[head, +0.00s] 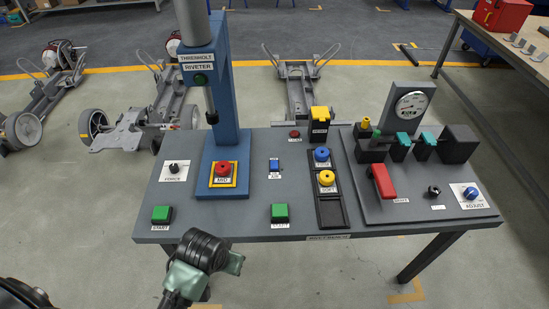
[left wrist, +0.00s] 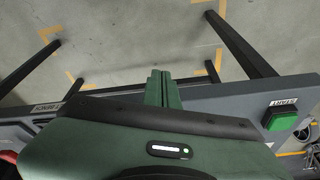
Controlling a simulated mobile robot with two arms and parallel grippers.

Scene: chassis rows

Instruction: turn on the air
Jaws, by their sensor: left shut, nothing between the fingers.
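The air switch (head: 274,165) is a small blue rocker on the grey bench top (head: 245,222), with a label below it that seems to read AIR. It stands right of the blue riveter column. Whether it is on or off is too small to tell. My left gripper (head: 236,263) is in front of the bench's front edge, lower in the picture than the switch and apart from it. Its green fingers also show in the left wrist view (left wrist: 163,88), shut together and empty. The switch is not seen in the left wrist view. My right gripper is not in view.
Green START buttons (head: 162,214) (head: 280,212) flank the riveter base with its red button (head: 223,169). A black FORCE knob (head: 174,168), yellow knob (head: 327,178) and blue knob (head: 322,154) are nearby. A clamp fixture with a gauge (head: 411,104) stands right. Bench top around the switch is clear.

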